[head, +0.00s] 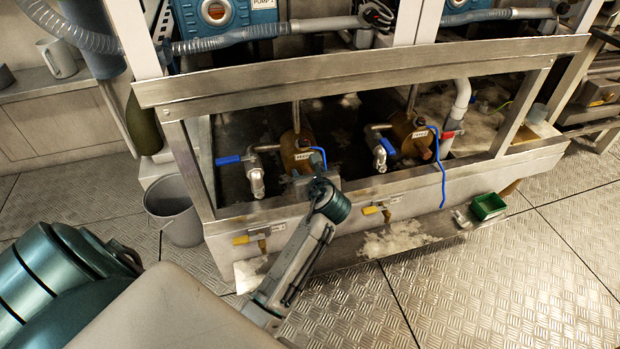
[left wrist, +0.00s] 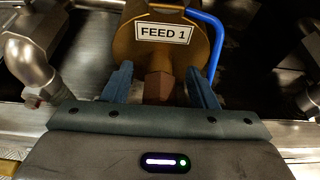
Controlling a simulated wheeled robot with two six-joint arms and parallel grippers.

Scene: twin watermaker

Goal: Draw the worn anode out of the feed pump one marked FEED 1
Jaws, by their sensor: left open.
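The bronze feed pump marked FEED 1 (left wrist: 165,33) fills the top middle of the left wrist view. In the head view it (head: 295,151) sits in the left bay of the steel frame, partly behind my gripper. A brown, hex-shaped plug end (left wrist: 159,86), which looks like the anode's head, projects from the pump below the label. My left gripper (left wrist: 159,76) is open, with one blue-grey finger on each side of this head. I cannot tell whether either finger touches it. In the head view my left gripper (head: 318,166) is at the pump's front. My right gripper is not in view.
A second bronze pump (head: 410,133) stands to the right. A blue-handled valve (head: 254,170) is close left of FEED 1, and a blue cable curves at its right. The steel front rail (head: 360,68) crosses above. A green tray (head: 487,206) sits on the ledge.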

